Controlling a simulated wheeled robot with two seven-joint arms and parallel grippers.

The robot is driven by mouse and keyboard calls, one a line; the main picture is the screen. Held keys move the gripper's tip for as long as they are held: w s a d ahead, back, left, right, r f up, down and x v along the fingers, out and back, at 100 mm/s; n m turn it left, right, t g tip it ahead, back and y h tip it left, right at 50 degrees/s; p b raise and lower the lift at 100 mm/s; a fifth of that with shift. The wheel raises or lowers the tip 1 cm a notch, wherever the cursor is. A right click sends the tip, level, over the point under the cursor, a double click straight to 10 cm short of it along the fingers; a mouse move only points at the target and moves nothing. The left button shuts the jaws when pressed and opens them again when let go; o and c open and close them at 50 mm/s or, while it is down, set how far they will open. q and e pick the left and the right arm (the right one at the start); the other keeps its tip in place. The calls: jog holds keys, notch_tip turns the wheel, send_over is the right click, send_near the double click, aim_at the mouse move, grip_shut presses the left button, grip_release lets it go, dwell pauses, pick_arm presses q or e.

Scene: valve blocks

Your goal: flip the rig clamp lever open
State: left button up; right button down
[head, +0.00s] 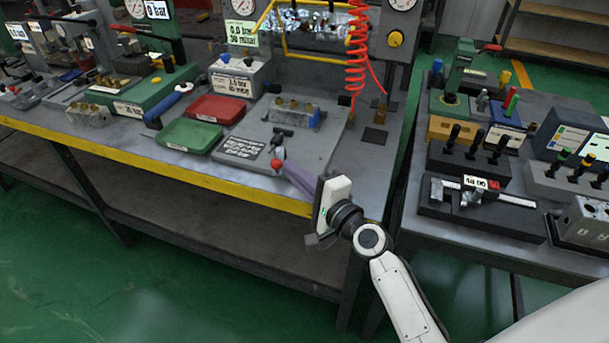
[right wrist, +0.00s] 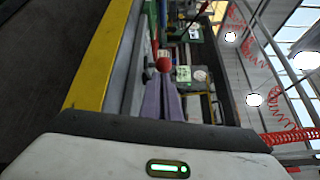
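The rig clamp lever (head: 279,153) shows near the front of the grey rig plate (head: 318,145) and ends in a red ball knob (head: 277,164). The knob also shows in the right wrist view (right wrist: 163,65), just past my fingertips. My right gripper (head: 288,168) comes in from the front right, over the yellow bench edge. Its two purple fingers lie close together in the right wrist view (right wrist: 163,80) and look shut, with nothing seen between them. The tips are at or very near the knob; contact is not clear. My left gripper is not in view.
A valve block with brass ports (head: 295,112) sits behind the lever on the plate. A green tray (head: 189,136) and a red tray (head: 216,108) stand to the left. A red coiled hose (head: 357,50) hangs at the back right. A second bench (head: 480,240) stands right.

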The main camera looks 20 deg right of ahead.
jog(key=b+v, duration=0.1)
jog(key=v, duration=0.9)
jog(key=shift+s, duration=0.15)
jog(key=s+a+f+n+g, duration=0.3)
jog(key=s+f+n, duration=0.6)
jog(key=f, duration=0.3)
jog(key=s+a+f+n+g+h, duration=0.1)
jog(key=s+a+f+n+g, duration=0.2)
jog(key=s+f+n, duration=0.6)
notch_tip(320, 180, down, 4)
jog(key=shift+s+r+n+g+h, duration=0.25)
jog(key=shift+n+g, duration=0.55)
jog(key=shift+g, duration=0.4)
